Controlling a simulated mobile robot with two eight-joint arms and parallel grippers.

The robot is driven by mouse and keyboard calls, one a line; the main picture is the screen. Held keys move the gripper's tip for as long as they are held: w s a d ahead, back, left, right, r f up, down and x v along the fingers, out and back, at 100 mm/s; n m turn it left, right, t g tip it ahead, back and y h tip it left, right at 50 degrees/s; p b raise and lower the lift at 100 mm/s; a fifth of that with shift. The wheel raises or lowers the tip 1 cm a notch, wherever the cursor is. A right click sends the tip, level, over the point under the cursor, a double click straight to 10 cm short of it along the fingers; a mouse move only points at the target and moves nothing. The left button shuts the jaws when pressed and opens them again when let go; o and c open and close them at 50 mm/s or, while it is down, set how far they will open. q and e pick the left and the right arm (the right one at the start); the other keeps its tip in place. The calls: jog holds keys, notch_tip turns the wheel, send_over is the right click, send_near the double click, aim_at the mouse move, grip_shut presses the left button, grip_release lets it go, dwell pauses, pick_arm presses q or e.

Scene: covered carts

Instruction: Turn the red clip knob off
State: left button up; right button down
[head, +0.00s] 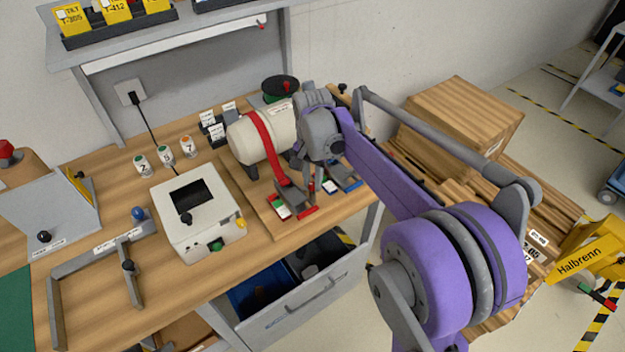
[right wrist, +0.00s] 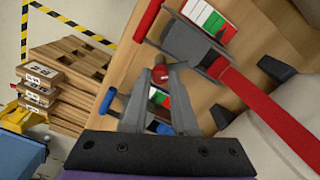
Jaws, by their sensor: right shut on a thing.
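My right gripper (right wrist: 160,78) is shut on a small red knob (right wrist: 159,73) in the right wrist view. The knob sits beside a grey clip with a red bar (right wrist: 148,20), and the red strap (right wrist: 262,110) runs into that clip. A label in green, white and red (right wrist: 207,17) lies by the clip. In the head view the red-barred clip (head: 300,212) is at the front of the wooden board, below the cream cylinder (head: 255,140). My right gripper (head: 311,185) reaches down just right of the clip, its fingertips partly hidden. My left gripper is out of view.
A blue-barred part (right wrist: 107,101) lies close to the gripper, with more coloured labels. A white box with a dark screen (head: 197,212) stands left of the board. An open drawer (head: 315,290) is below the bench edge. Stacked wooden boxes (head: 460,115) stand right.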

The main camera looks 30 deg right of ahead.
aim_at(313, 184)
jog(key=m, duration=0.6)
jog(key=shift+m, duration=0.4)
dwell(0.4)
jog(key=c, duration=0.7)
grip_release()
jog(key=shift+r, duration=0.1)
notch_tip(313, 184, up, 11)
jog(key=shift+f, duration=0.2)
